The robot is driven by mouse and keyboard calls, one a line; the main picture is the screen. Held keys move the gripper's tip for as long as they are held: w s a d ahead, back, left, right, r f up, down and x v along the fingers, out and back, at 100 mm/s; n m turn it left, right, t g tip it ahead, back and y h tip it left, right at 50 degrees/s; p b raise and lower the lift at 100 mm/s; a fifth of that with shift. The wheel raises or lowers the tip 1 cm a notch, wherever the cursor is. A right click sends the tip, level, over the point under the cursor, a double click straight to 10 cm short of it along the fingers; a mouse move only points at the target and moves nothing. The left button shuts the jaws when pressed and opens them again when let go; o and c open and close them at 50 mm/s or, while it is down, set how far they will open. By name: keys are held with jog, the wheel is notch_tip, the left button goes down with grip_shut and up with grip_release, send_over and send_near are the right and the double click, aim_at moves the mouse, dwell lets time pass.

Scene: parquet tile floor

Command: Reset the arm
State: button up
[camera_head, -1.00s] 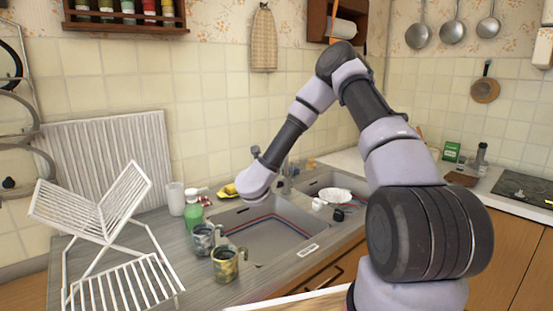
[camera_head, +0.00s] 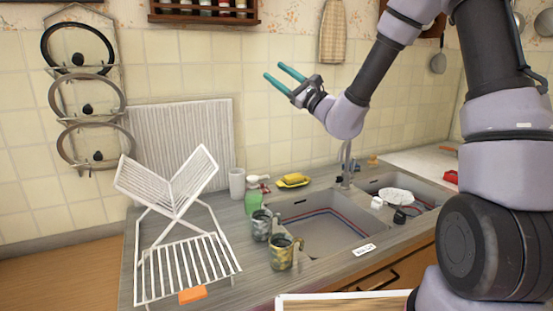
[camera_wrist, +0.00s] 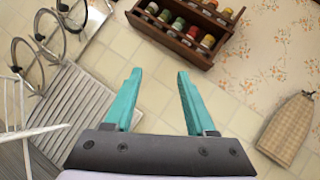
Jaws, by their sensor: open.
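My gripper (camera_head: 281,79) is raised above the counter and sink, in front of the tiled wall, with its two teal fingers pointing up and to the left in the head view. The fingers stand apart with nothing between them, and the wrist view shows the same open, empty gripper (camera_wrist: 158,80). My arm runs from the right side of the head view over to the gripper.
The air around the gripper is clear.

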jog(key=s+a+n+g, duration=0.4)
jog(key=s+n+g, duration=0.7)
jog(key=s+g, duration=0.3)
jog(key=s+d+f+n+h, duration=0.3)
jog(key=s+d+f+h, duration=0.2)
jog(key=s+d+h, duration=0.3)
jog(key=s+d+t+h, duration=0.2)
jog(key=d+t+h, duration=0.1)
jog(key=d, duration=0.6)
jog(key=s+d+r+t+h, duration=0.1)
jog(key=s+d+t+h, duration=0.1)
jog(key=d+h, duration=0.4)
jog(key=d+t, duration=0.1)
jog(key=d, duration=0.3)
jog(key=shift+s+d+t, duration=0.15)
jog(key=shift+d+t, duration=0.15)
jog(key=shift+t, duration=0.1)
